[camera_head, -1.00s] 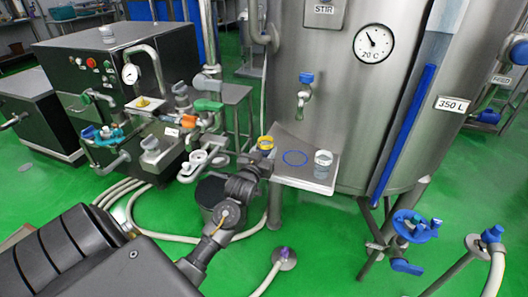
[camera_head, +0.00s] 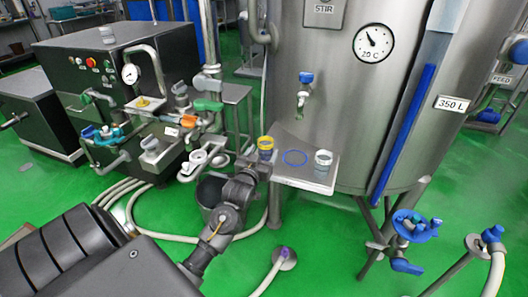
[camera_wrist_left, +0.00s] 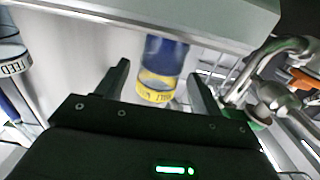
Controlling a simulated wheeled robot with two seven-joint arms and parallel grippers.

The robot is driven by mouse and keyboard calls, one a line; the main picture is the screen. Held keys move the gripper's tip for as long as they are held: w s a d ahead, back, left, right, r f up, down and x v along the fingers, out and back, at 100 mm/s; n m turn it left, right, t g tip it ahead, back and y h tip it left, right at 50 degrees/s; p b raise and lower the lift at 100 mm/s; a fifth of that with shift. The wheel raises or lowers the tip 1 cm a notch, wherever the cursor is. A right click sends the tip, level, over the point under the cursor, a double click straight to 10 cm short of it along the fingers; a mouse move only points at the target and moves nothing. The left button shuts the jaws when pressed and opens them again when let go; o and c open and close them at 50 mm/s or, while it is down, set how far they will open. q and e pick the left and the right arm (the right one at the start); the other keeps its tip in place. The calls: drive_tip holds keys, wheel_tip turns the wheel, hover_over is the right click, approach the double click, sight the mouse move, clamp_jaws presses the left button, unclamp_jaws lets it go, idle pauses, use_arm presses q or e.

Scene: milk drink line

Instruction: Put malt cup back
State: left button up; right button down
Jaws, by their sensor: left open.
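The malt cup (camera_head: 265,148), a clear cup with a yellow band, stands at the left end of the small metal shelf (camera_head: 300,179) on the tank. In the left wrist view the malt cup (camera_wrist_left: 155,93) shows its yellow lettered band and a dark blue part. My left gripper (camera_head: 250,159) is just left of and in front of the cup. In the left wrist view the open jaws of my left gripper (camera_wrist_left: 159,70) have the cup framed between their fingertips, with gaps on both sides. My right gripper is not in view.
A blue ring mark (camera_head: 295,157) on the shelf is empty. A white-banded cup (camera_head: 323,161) stands to its right. The tank (camera_head: 340,110) rises behind the shelf. Pipes and valves (camera_head: 205,110) crowd the left. A tap (camera_head: 303,92) hangs above the shelf.

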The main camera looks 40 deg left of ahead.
use_arm(q)
drive_tip(key=v, duration=1)
drive_tip(key=shift+s, duration=0.2)
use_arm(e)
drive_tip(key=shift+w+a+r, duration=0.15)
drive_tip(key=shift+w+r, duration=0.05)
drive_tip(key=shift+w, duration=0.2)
use_arm(q)
drive_tip(key=shift+d, duration=0.15)
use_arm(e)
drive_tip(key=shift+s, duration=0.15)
